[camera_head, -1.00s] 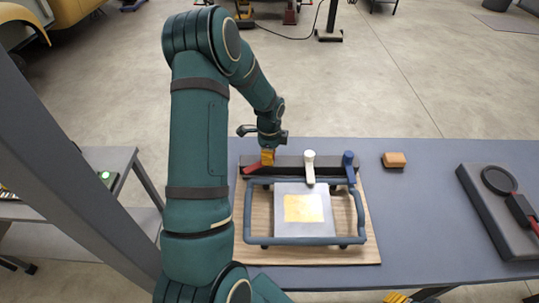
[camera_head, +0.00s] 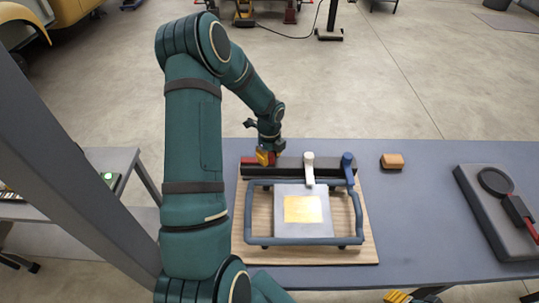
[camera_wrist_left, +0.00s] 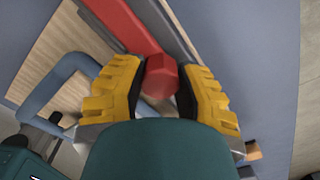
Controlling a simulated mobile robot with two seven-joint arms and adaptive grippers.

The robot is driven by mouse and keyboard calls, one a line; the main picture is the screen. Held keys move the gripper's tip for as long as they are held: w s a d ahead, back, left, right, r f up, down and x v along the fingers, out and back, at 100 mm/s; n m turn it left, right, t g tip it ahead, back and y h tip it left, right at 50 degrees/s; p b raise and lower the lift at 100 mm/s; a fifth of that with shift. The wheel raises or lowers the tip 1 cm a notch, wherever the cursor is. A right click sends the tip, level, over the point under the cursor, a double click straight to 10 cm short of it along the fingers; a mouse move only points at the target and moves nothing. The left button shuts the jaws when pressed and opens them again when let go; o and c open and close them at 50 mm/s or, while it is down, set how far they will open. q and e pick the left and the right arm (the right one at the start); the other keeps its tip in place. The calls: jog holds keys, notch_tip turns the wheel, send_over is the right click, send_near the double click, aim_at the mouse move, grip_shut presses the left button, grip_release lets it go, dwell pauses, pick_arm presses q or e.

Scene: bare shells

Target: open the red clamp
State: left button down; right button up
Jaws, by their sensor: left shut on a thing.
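The red clamp (camera_head: 249,160) is at the left end of a dark bar along the back of a wooden board. My left gripper (camera_head: 266,158) is over that end, tilted, with yellow fingers. In the left wrist view the gripper (camera_wrist_left: 158,88) is shut on the rounded end of the clamp's red lever (camera_wrist_left: 160,76), one finger on each side. The lever (camera_wrist_left: 122,25) runs from there to the upper left. The gripper hides part of the clamp in the head view. Yellow parts of my right gripper (camera_head: 397,297) show at the bottom edge, mostly cut off.
A white clamp (camera_head: 309,168) and a blue clamp (camera_head: 347,166) stand on the same bar. A blue-grey tube frame (camera_head: 363,215) surrounds a plate with a yellow square (camera_head: 303,209). A brown block (camera_head: 392,161) and a dark grey device (camera_head: 480,205) lie to the right.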

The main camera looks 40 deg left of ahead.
pick_arm(q)
jog(key=shift+s+f, duration=0.1)
dwell(0.3)
jog(key=c, duration=0.6)
grip_release()
jog(key=shift+o, duration=0.2)
notch_tip(320, 180, up, 12)
